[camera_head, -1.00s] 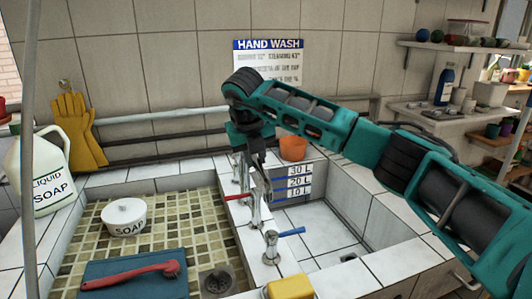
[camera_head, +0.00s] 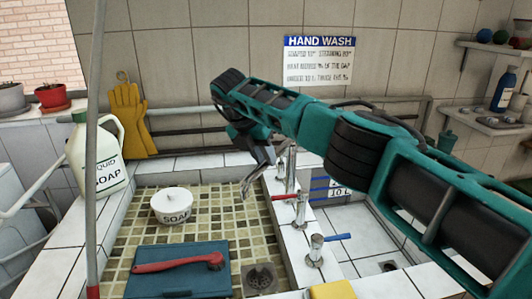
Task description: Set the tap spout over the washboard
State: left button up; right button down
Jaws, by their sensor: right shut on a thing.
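The chrome tap stands on the tiled divider between two basins, with its post (camera_head: 291,172) upright. Its spout (camera_head: 250,184) reaches left over the left basin, with its tip over mosaic tiles. My right gripper (camera_head: 264,153) is shut on the spout near its upper part; the dark arm end hides some of the grip. A flat blue board (camera_head: 200,284), which I take as the washboard, lies in the left basin, nearer than the spout tip. A red brush (camera_head: 180,264) lies across it. My left gripper is not in view.
A white soap pot (camera_head: 172,206) sits in the left basin, left of the spout. Red (camera_head: 285,197) and blue (camera_head: 338,237) tap handles stand on the divider. A drain (camera_head: 260,278) lies beside the board. A soap jug (camera_head: 95,160) stands at the left rim.

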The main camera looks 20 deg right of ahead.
jog(key=shift+w+a+r+m, duration=0.1)
jog(key=shift+w+a+m, duration=0.3)
jog(key=shift+w, duration=0.25)
dwell(0.4)
jog(key=c, duration=1)
grip_release()
jog(key=shift+a, duration=0.1)
